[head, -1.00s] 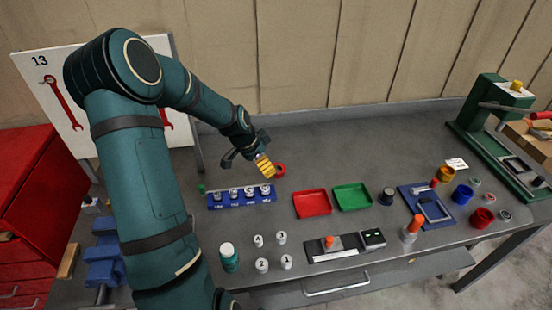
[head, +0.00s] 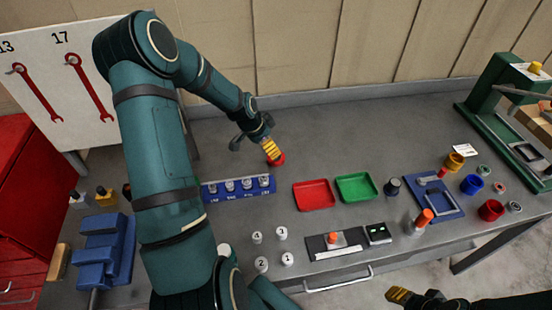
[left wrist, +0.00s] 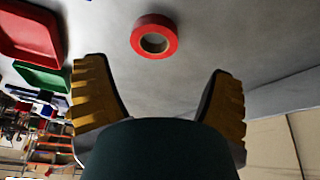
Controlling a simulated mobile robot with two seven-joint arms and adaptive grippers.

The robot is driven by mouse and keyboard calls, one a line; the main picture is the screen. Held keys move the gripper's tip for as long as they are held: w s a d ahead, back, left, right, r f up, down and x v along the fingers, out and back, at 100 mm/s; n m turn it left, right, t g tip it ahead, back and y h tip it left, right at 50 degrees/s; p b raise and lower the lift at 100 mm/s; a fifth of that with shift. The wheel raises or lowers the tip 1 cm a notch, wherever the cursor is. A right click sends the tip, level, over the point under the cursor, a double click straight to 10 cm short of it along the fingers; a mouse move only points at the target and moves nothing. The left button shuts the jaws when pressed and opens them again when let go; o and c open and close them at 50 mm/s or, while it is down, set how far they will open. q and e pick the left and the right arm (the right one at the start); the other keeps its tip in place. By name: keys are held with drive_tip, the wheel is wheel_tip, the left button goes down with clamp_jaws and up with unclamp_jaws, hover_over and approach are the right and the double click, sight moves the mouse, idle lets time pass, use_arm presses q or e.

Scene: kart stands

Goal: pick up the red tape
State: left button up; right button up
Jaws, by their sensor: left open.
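The red tape (left wrist: 154,37) is a ring lying flat on the grey bench in the left wrist view, beyond and roughly between my open fingertips. In the head view the red tape (head: 276,160) shows partly behind the yellow fingers of my left gripper (head: 269,149). My left gripper (left wrist: 158,88) is open and empty in the left wrist view, with the tape apart from both fingers. My right gripper (head: 400,296) shows at the bottom edge of the head view, with one yellow finger visible; whether it is open is unclear.
A blue holder (head: 238,190) with several metal pieces stands in front of the tape. A red tray (head: 313,195) and a green tray (head: 356,187) lie to its right. The bench behind the trays is clear. Blue and red cups stand farther right.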

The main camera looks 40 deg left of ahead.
use_arm(q)
drive_tip(key=shift+x, duration=3.55)
drive_tip(key=shift+s+a+f, duration=0.1)
drive_tip(key=shift+s, duration=0.1)
drive_tip(key=c, duration=0.9)
